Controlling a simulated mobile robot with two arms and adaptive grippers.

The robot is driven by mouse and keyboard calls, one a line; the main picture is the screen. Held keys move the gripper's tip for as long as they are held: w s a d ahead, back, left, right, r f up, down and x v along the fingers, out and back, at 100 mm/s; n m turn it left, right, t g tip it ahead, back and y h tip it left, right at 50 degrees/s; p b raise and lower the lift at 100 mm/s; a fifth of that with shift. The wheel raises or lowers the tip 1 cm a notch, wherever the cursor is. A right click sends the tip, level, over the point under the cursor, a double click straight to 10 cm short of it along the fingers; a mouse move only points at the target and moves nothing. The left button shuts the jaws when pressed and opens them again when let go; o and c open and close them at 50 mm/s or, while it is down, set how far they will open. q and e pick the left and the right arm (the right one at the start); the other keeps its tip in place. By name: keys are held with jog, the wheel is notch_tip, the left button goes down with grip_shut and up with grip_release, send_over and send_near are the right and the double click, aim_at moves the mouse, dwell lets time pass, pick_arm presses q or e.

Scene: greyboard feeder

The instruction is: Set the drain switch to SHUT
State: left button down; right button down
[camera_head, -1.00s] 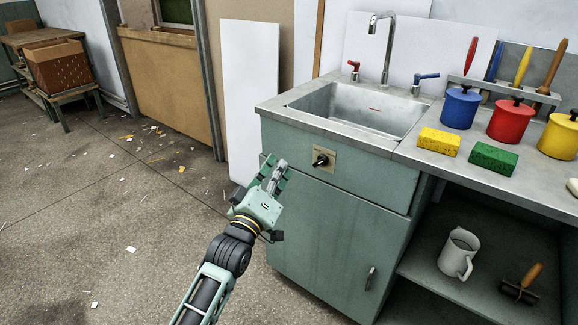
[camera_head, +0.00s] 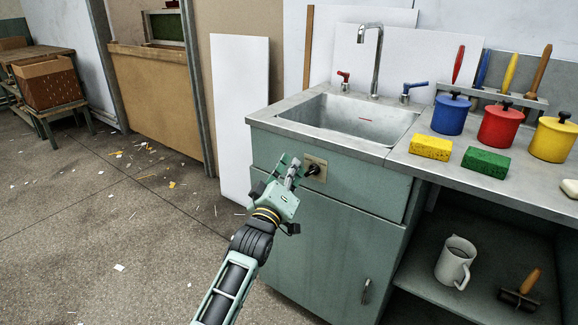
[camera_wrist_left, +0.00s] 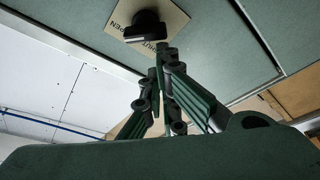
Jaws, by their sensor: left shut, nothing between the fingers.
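The drain switch (camera_head: 312,171) is a black rotary knob on a beige plate (camera_head: 321,164) on the green sink cabinet's front, below the basin. In the left wrist view the knob (camera_wrist_left: 146,28) is at the top, with printed lettering on the plate, "OPEN" partly legible and another word partly covered by the knob. I cannot tell clearly which word the knob points to. My left gripper (camera_head: 291,167) is shut and empty, its fingertips just left of the knob in the head view. The left wrist view shows the fingertips (camera_wrist_left: 166,58) close to the knob; contact cannot be told. My right gripper is out of view.
The sink (camera_head: 350,118) has a tap with red and blue handles. Yellow (camera_head: 430,147) and green (camera_head: 486,162) sponges and coloured pots stand on the counter. A white jug (camera_head: 453,262) is on the shelf below. A white board (camera_head: 238,100) leans left of the cabinet; the floor is open there.

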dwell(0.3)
pick_arm(q)
jog(key=shift+n+p, duration=0.4)
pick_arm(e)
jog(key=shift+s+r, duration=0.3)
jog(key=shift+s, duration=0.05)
pick_arm(q)
jog(key=shift+a+f+n+y+p, duration=0.2)
jog(key=shift+n+y+p, duration=0.3)
jog(key=shift+n+p, duration=0.35)
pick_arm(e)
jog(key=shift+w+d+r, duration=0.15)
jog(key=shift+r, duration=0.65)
pick_arm(q)
jog(key=shift+w+f+n+g+p, duration=0.1)
jog(key=shift+f+n+g+p, duration=0.3)
jog(key=shift+n+p, duration=0.5)
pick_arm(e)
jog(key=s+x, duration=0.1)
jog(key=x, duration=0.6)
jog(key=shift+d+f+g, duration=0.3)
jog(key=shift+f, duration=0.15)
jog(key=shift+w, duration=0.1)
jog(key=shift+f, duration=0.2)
